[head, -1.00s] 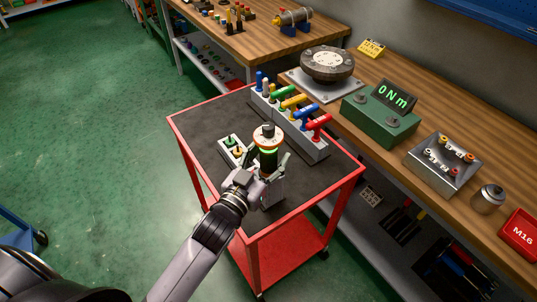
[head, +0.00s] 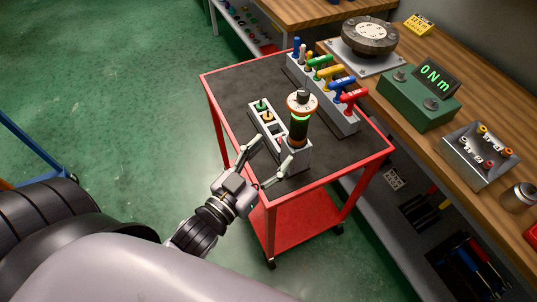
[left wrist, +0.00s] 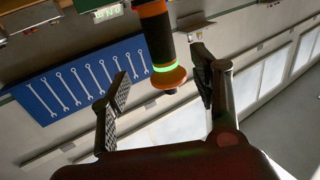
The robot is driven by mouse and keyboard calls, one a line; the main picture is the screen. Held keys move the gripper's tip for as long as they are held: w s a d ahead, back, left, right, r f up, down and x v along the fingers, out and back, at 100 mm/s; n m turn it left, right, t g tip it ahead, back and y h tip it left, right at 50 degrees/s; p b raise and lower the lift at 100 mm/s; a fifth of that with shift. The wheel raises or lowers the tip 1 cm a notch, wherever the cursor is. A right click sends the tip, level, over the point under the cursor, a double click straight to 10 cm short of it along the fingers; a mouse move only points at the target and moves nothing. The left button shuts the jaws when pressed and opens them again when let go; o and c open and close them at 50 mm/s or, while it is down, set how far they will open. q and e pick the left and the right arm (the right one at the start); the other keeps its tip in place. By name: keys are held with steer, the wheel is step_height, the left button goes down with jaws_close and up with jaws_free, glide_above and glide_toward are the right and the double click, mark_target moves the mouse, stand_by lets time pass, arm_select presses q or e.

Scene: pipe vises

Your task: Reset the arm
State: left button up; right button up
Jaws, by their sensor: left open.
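My left gripper (head: 265,168) is open and empty at the near edge of the red cart (head: 228,125). Its two fingers are spread. A black cylindrical tool with an orange-and-white top and a lit green ring (head: 298,125) stands upright in a grey holder (head: 292,160) on the cart, just beyond the fingertips. In the left wrist view the tool (left wrist: 159,45) shows between and beyond the open fingers (left wrist: 160,90), apart from them. My right gripper is in neither view.
A rack of coloured T-handles (head: 325,95) stands along the cart's far side. The workbench behind holds a round flange (head: 369,36), a green box reading 0Nm (head: 420,95) and a metal socket box (head: 480,155). Green floor (head: 120,100) is clear to the left.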

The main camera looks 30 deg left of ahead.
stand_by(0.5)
arm_select(q)
steer(key=s+a+f+n+g+y, duration=0.1)
steer(key=s+a+f+g+y, duration=0.2)
steer(key=f+g, duration=0.55)
steer(key=s+f+g, duration=0.5)
steer(key=s+f, duration=0.1)
steer(key=s, duration=0.3)
step_height(320, 180, down, 27)
steer(key=s+m+g, duration=0.1)
steer(key=s+g, duration=0.1)
steer(key=s, duration=0.1)
steer(key=s+a+f+g, duration=0.1)
steer(key=s+a+f, duration=0.2)
steer(key=s+f, duration=1.2)
steer(key=shift+s+a+f, duration=0.2)
steer(key=shift+s+f, duration=0.15)
steer(key=shift+s, duration=0.3)
